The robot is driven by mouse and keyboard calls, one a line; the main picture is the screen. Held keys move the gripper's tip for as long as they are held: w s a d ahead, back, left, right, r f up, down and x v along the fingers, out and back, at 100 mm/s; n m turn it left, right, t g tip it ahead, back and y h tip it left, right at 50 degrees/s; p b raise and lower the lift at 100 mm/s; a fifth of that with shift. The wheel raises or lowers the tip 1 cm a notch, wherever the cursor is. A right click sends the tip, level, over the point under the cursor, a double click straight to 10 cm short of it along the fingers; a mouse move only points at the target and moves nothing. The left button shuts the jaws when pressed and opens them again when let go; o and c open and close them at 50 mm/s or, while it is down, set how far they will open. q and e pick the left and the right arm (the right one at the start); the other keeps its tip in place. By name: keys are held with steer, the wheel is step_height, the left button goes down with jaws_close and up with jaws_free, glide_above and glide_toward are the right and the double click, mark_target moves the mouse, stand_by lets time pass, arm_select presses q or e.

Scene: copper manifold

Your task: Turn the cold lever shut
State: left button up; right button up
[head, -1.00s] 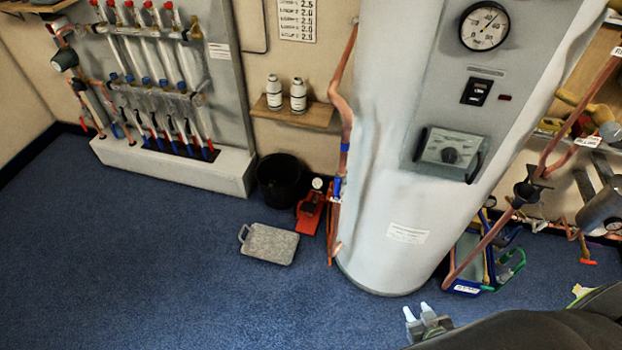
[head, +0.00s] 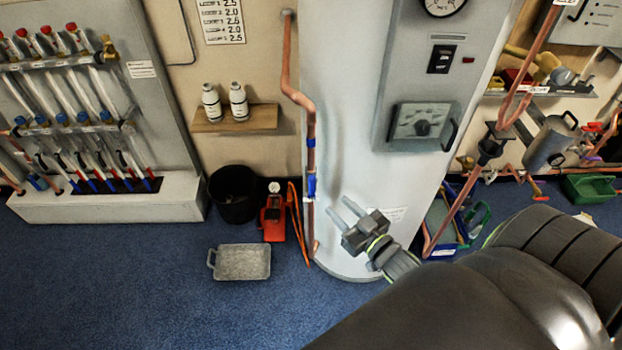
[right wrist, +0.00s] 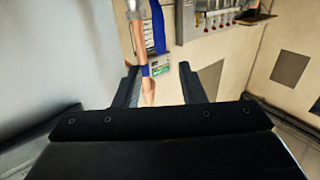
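The cold lever (head: 311,186) is blue and sits on the vertical copper pipe (head: 310,140) at the left side of the grey cylinder. In the right wrist view a long blue lever (right wrist: 157,25) hangs beside the copper pipe (right wrist: 138,28), above and between the fingers in the picture. My right gripper (head: 339,210) is open and empty, to the lower right of the lever in the head view and in front of the cylinder. In the right wrist view its two fingers (right wrist: 159,72) stand apart. It appears apart from the lever. My left gripper is not in view.
The large grey cylinder (head: 345,100) stands just behind my right gripper. A wooden shelf (head: 205,126) with two white bottles, a black bucket (head: 234,200), a red pump (head: 273,222) and a grey tray (head: 242,263) are to the left. Blue floor is clear in front.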

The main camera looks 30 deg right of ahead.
mark_target(314, 183)
steer(key=w, duration=0.8)
steer(key=w+a+p, duration=0.1)
steer(key=w, duration=0.2)
steer(key=shift+w, duration=0.4)
jaws_close()
